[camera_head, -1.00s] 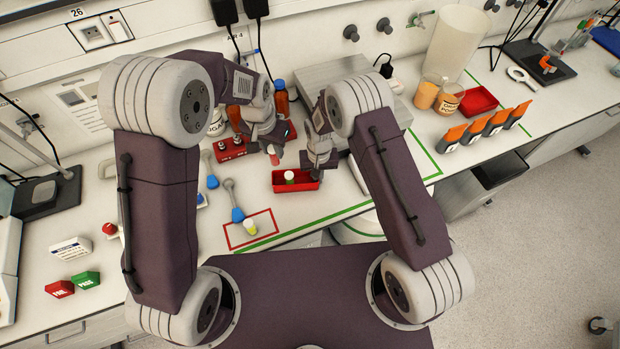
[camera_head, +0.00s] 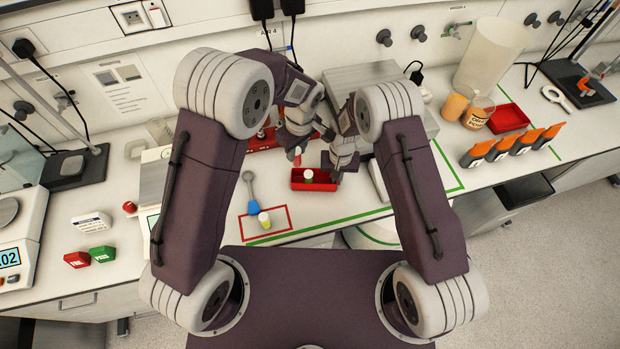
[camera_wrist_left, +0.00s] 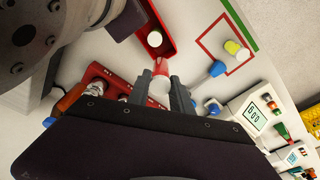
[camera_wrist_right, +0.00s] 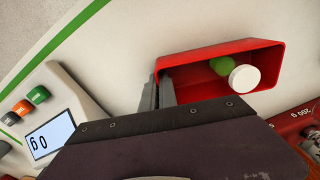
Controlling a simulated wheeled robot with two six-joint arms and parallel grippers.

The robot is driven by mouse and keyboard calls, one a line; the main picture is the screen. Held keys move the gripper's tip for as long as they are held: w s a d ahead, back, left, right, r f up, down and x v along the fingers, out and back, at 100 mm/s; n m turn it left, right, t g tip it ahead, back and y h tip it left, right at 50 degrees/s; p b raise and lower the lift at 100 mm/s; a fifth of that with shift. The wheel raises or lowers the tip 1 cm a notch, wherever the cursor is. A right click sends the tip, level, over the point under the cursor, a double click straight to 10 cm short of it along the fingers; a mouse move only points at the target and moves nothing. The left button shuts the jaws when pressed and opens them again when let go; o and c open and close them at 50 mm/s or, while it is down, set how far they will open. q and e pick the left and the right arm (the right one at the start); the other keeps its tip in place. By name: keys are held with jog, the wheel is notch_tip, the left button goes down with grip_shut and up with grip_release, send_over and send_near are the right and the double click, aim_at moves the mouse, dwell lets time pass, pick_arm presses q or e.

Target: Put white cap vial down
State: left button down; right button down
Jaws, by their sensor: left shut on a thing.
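My left gripper (camera_head: 296,156) is shut on a vial with a red body and white cap, which shows between its fingertips in the left wrist view (camera_wrist_left: 160,84). It holds this vial behind and left of the red tray (camera_head: 299,185). A green vial with a white cap (camera_wrist_right: 243,77) stands in the tray, seen from above in the right wrist view. My right gripper (camera_wrist_right: 158,94) is at one end of the tray, its close-set fingers on either side of the end wall. A yellow vial (camera_head: 264,219) stands in the red outlined square on the bench.
A blue-handled tool (camera_head: 251,190) lies partly in the red square. A red rack (camera_wrist_left: 97,76) is near my left gripper. Green and red boxes (camera_head: 103,254) sit at the left. Containers, a red bin (camera_head: 508,118) and orange-topped items (camera_head: 511,142) stand at the right.

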aim_at(297, 166)
pick_arm(q)
notch_tip(297, 166, down, 5)
pick_arm(e)
jog(key=shift+w, duration=0.1)
pick_arm(q)
notch_tip(297, 166, down, 3)
jog(key=shift+s+a+f, duration=0.1)
jog(key=shift+f, duration=0.25)
jog(key=shift+f, duration=0.55)
jog(key=c, duration=1.1)
grip_release()
jog(key=shift+c, duration=0.2)
